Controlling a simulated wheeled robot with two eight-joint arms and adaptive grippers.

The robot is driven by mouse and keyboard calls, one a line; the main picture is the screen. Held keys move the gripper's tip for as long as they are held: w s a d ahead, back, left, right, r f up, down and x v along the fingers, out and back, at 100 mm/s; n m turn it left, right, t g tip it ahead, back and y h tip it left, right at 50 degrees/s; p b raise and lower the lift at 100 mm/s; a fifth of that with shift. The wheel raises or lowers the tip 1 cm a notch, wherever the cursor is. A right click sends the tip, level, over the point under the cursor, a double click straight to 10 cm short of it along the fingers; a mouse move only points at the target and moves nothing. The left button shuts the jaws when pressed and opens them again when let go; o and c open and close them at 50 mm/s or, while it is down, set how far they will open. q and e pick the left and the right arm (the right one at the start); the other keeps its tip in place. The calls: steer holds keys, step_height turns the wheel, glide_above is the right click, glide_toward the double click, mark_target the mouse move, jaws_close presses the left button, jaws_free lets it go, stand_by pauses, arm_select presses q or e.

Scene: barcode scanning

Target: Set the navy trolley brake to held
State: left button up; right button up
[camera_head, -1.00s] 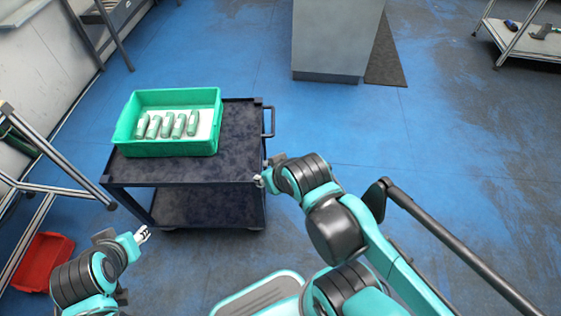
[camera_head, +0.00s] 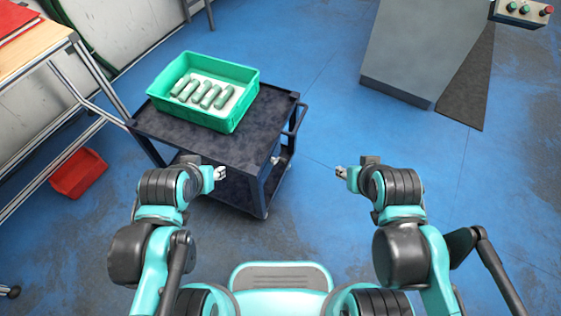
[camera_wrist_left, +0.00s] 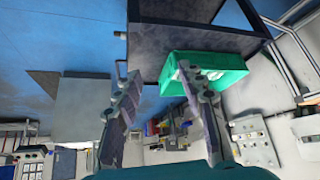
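The navy trolley (camera_head: 202,142) stands left of centre in the head view, turned at an angle, with a lower shelf and a side handle (camera_head: 297,120). A green crate (camera_head: 222,122) sits on its top. I cannot make out the trolley's brake. My left gripper (camera_head: 221,173) appears in front of the trolley's near side; I cannot tell whether it touches. In the left wrist view its fingers (camera_wrist_left: 158,90) are spread, with nothing between them, and the trolley (camera_wrist_left: 190,42) shows dark beyond them. My right gripper (camera_head: 340,172) is right of the trolley, apart from it; its fingers are too small to judge.
Several green items (camera_head: 203,92) lie in the crate. A red bin (camera_head: 78,173) is on the floor at left, by a wooden-topped bench (camera_head: 30,48). A grey cabinet (camera_head: 415,50) with a dark mat (camera_head: 468,90) stands at the back right. Blue floor right of the trolley is clear.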

arm_select(q)
steer(key=shift+a, duration=0.1)
steer(key=c, duration=0.4)
steer(key=shift+w+r, duration=0.15)
steer(key=shift+w, duration=0.05)
jaws_close()
steer(key=w+d+f+m+g+h+p, duration=0.1)
steer(key=w+d, duration=0.3)
steer(key=w, duration=0.6)
steer(key=w+d+f+m+g+p, duration=0.1)
steer(key=w+d, duration=0.4)
steer(key=w, duration=0.4)
steer(key=w+d+f+m+g, duration=0.1)
steer(key=w+d+f, duration=0.2)
steer(key=f, duration=0.4)
steer(key=w+d+f+g+p, duration=0.1)
steer(key=w+d+f, duration=0.2)
steer(key=f, duration=0.4)
steer(key=w+d+f+m+p, duration=0.1)
steer(key=w+d+f, duration=0.2)
steer(key=f, duration=0.5)
steer(key=shift+d+m+g, duration=0.3)
steer(key=shift+d+g, duration=0.1)
steer(key=shift+d, duration=0.35)
steer(key=shift+w, duration=0.1)
